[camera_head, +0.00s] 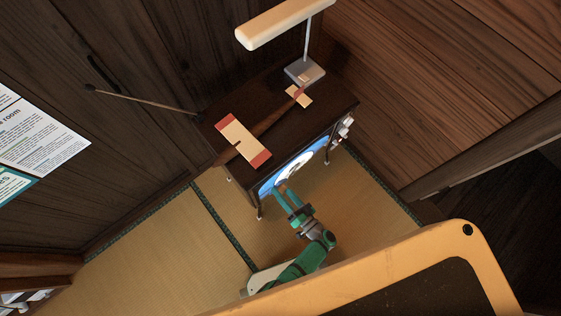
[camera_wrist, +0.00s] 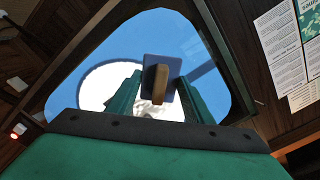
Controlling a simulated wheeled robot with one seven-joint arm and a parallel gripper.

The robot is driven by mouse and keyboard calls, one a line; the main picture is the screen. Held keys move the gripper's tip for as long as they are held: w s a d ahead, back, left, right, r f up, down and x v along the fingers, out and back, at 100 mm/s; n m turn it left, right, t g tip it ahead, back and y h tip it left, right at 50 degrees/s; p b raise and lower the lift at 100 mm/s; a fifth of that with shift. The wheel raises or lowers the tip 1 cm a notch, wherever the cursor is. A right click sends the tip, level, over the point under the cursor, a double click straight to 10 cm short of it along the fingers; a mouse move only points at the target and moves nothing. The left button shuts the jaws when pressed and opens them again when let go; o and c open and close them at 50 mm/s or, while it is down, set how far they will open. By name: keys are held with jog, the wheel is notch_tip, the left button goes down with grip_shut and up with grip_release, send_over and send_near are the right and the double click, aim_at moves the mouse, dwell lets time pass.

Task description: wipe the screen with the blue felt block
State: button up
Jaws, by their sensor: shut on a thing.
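The screen (camera_wrist: 205,70) is a rounded panel, blue with a large white disc, and fills much of the wrist view. In the head view the screen (camera_head: 312,153) shows steeply from above at the front of a dark wooden cabinet. My green gripper (camera_wrist: 159,84) is shut on the blue felt block (camera_wrist: 148,66), a dark blue plate with a wooden grip. The block is in front of the screen; I cannot tell whether it touches. A grey patch shows on the white disc just below the block. In the head view my gripper (camera_head: 281,189) reaches the screen's lower left part.
The dark cabinet top (camera_head: 285,125) carries a cream and red card (camera_head: 243,142), a small card (camera_head: 299,96) and a desk lamp (camera_head: 305,71). Small items (camera_head: 344,128) sit at the cabinet's right side. Tatami floor (camera_head: 160,235) is clear at left.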

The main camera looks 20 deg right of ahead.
aim_at(293, 170)
jog(key=shift+w+d+r, duration=0.1)
jog(key=shift+w+d, duration=0.4)
jog(key=shift+d, duration=0.7)
jog(key=shift+w+d+f, duration=0.1)
jog(key=shift+w+d, duration=0.4)
jog(key=shift+d, duration=0.75)
jog(key=shift+w+d+r, duration=0.1)
jog(key=shift+w+d, duration=0.4)
jog(key=shift+d, duration=0.7)
jog(key=shift+c, duration=0.4)
jog(key=shift+w+d, duration=0.2)
jog(key=shift+d, duration=0.6)
jog(key=shift+w+d, duration=0.25)
jog(key=shift+d, duration=0.6)
jog(key=shift+w+d, duration=0.2)
jog(key=shift+d, duration=0.6)
jog(key=shift+w+d, duration=0.4)
jog(key=shift+d, duration=0.35)
jog(key=shift+w+d, duration=0.35)
jog(key=shift+d, duration=0.35)
jog(key=shift+s+r, duration=0.2)
jog(key=shift+r, duration=0.75)
jog(key=shift+s+a, duration=0.35)
jog(key=shift+a, duration=0.75)
jog(key=shift+s+a, duration=0.4)
jog(key=shift+a, duration=0.7)
jog(key=shift+s+a, duration=0.35)
jog(key=shift+a, duration=0.75)
jog(key=shift+a, duration=0.1)
